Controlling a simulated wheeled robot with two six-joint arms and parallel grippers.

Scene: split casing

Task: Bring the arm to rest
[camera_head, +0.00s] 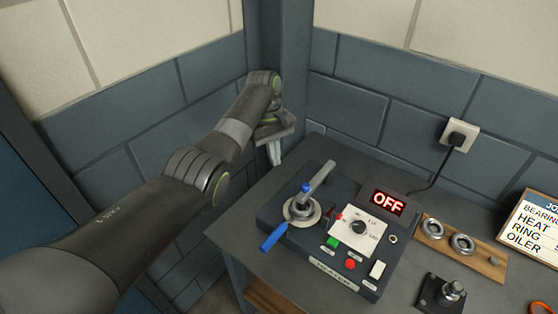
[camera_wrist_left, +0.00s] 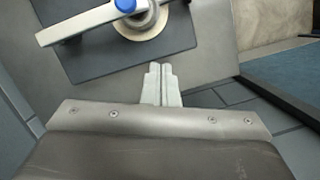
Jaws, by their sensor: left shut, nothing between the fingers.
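My left gripper (camera_head: 274,152) hangs off the back left edge of the table in the head view, fingers pointing down, clear of the device there. In the left wrist view its fingers (camera_wrist_left: 158,76) are pressed together with nothing between them. My left arm reaches in from the left edge of the head view and is bent at the elbow. My right gripper is in neither view.
A dark heater unit (camera_head: 275,210) with a metal bar, blue handle and OFF display (camera_head: 388,203) stands on the table (camera_head: 232,229). A wooden board (camera_head: 486,262) with metal rings, a black fixture (camera_head: 436,291) and a sign (camera_head: 530,232) are to the right. Walls stand close behind.

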